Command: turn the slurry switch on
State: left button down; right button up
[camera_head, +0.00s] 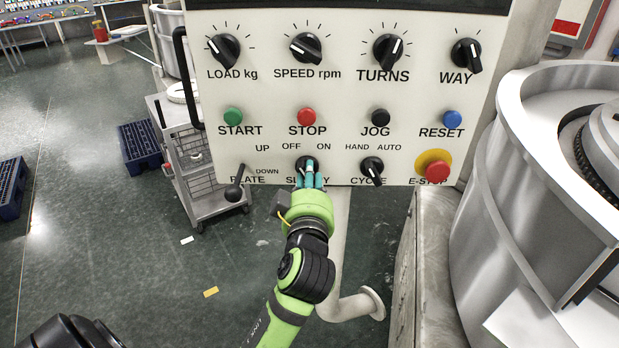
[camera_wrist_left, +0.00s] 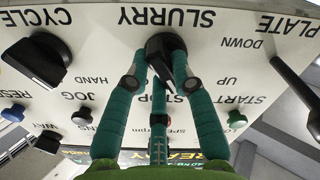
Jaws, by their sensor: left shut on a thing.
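The slurry switch (camera_head: 302,161) is a black rotary knob low on the white control panel (camera_head: 265,95). Its label SLURRY is partly hidden behind my fingers, with OFF and ON printed above it. My left gripper (camera_head: 309,174) reaches up from below, its teal fingers at the knob. In the left wrist view, which looks upside down, the knob (camera_wrist_left: 163,44) sits between the fingertips (camera_wrist_left: 160,78), and the gripper is shut on it. The fingers hide part of the knob, so I cannot tell which way it points. My right gripper is not in view.
Right of the switch are the cycle knob (camera_head: 372,170) and the red E-STOP button (camera_head: 435,168). Left is the plate lever (camera_head: 235,188). A row of push buttons lies above. A large metal machine (camera_head: 510,210) stands at right, a wire cart (camera_head: 195,160) at left.

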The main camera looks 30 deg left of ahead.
pick_arm(q)
jog(key=m+p, duration=0.2)
jog(key=m, duration=0.3)
jog(key=m+p, duration=0.2)
jog(key=m, duration=0.4)
jog(key=shift+a+f+m+p, duration=0.1)
jog(key=shift+f+m+p, duration=0.1)
jog(key=shift+m+p, duration=0.1)
jog(key=shift+s+m, duration=0.1)
jog(key=shift+m, duration=0.2)
dwell(0.4)
jog(key=c, duration=1)
grip_release()
jog(key=shift+c, duration=0.2)
